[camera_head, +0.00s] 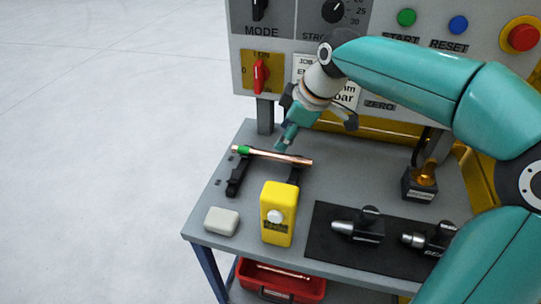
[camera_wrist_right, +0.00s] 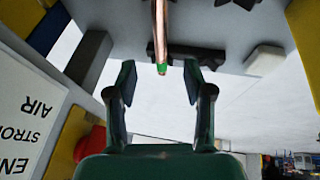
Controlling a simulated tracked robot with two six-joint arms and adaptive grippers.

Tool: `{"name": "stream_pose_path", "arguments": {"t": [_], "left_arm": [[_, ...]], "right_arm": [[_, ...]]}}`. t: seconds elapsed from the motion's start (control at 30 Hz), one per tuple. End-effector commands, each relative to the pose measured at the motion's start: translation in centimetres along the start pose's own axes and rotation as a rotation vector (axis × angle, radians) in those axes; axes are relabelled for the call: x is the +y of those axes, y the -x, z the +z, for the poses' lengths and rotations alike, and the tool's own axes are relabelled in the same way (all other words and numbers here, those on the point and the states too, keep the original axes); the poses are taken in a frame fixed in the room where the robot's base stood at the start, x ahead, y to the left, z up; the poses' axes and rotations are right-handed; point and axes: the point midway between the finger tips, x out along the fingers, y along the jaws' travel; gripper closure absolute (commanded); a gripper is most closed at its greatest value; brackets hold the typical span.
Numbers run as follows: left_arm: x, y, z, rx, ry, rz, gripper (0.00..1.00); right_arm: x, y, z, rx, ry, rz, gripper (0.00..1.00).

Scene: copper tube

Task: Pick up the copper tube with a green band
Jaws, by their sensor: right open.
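The copper tube (camera_head: 280,157) lies across two black rests (camera_head: 237,176) on the grey bench, its green band (camera_head: 243,150) near the left end. My right gripper (camera_head: 283,143) is open, reaching down just behind the tube's middle in the head view; the arm hides part of the jaws. In the right wrist view the open jaws (camera_wrist_right: 160,72) point at the tube (camera_wrist_right: 160,28), with its green-banded end (camera_wrist_right: 162,69) between the fingertips in the picture. The jaws hold nothing; I cannot tell the exact gap to the tube. My left gripper is not in view.
A yellow box (camera_head: 278,222) with a white knob and a pale block (camera_head: 221,221) stand in front of the tube. A dark mat (camera_head: 322,235) with black tools lies right. The control panel (camera_head: 280,100) rises behind. A red bin (camera_head: 250,290) sits below the bench.

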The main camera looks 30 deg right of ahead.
Motion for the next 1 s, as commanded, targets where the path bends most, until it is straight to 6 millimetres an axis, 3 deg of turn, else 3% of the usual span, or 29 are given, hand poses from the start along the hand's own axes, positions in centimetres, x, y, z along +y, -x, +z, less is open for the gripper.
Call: {"name": "stream_pose_path", "arguments": {"t": [0.1, 0.43, 0.7, 1.0], "left_arm": [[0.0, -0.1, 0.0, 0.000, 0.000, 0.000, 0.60], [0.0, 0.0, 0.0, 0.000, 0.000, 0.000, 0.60], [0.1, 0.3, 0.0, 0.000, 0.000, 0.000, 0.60], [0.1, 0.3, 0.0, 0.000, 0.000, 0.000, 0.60]], "right_arm": [[-0.1, -2.2, -0.1, -0.001, 0.003, -0.004, 0.48], [-0.1, -4.6, -0.1, -0.001, 0.003, -0.005, 0.48], [-0.1, -8.2, 0.1, 0.000, 0.005, -0.004, 0.48], [-0.1, -8.8, 0.1, 0.001, 0.005, -0.002, 0.48]]}}
